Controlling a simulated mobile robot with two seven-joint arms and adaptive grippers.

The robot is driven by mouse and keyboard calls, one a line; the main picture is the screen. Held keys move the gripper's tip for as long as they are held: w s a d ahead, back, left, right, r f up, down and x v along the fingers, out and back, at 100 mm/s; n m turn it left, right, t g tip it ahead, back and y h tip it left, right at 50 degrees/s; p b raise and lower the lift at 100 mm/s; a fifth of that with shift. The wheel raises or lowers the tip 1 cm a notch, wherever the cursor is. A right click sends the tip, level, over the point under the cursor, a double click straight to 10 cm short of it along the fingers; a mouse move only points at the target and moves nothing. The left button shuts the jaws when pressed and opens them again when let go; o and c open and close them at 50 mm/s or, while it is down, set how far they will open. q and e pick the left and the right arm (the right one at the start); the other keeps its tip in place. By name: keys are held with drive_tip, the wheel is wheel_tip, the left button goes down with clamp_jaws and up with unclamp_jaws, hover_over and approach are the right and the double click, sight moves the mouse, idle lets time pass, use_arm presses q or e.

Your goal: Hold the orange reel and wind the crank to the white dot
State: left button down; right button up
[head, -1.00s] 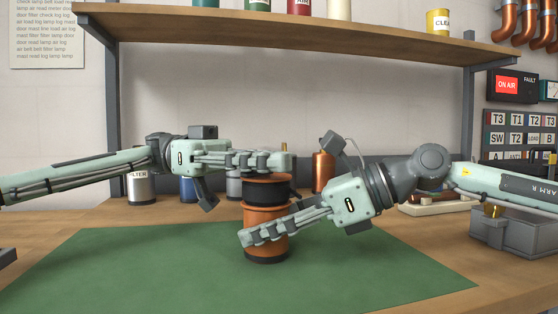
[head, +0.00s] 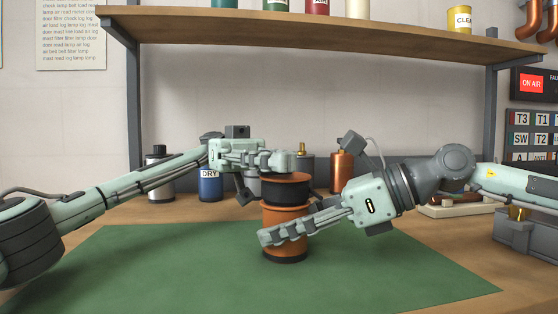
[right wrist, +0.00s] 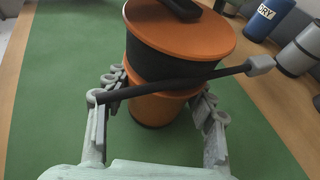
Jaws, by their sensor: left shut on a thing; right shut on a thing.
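The orange reel (head: 285,217) stands upright on the green mat, with a black band below its orange top disc; it also shows in the right wrist view (right wrist: 180,45). My right gripper (head: 272,235) is shut around the reel's lower orange part, with fingers on both sides in the right wrist view (right wrist: 160,92). My left gripper (head: 283,161) is shut just above the top disc, on what seems to be the crank's handle, which its fingers hide. A dark crank arm (right wrist: 180,8) lies on the disc in the right wrist view. I cannot make out the white dot.
The green mat (head: 180,270) is clear around the reel. Behind stand a blue DRY canister (head: 210,185), a grey canister (head: 160,180) and a copper bottle (head: 341,173). A grey box (head: 525,232) sits at right. A dark bar (right wrist: 185,80) crosses before the reel; its owner is unclear.

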use_arm(q)
drive_tip(key=shift+r, duration=0.2)
drive_tip(key=c, duration=1.5)
unclamp_jaws()
drive_tip(key=shift+s, duration=0.1)
drive_tip(key=shift+c, duration=0.2)
drive_tip(key=shift+f, duration=0.1)
drive_tip(key=shift+n+t+h, duration=0.3)
drive_tip(key=shift+h, duration=0.1)
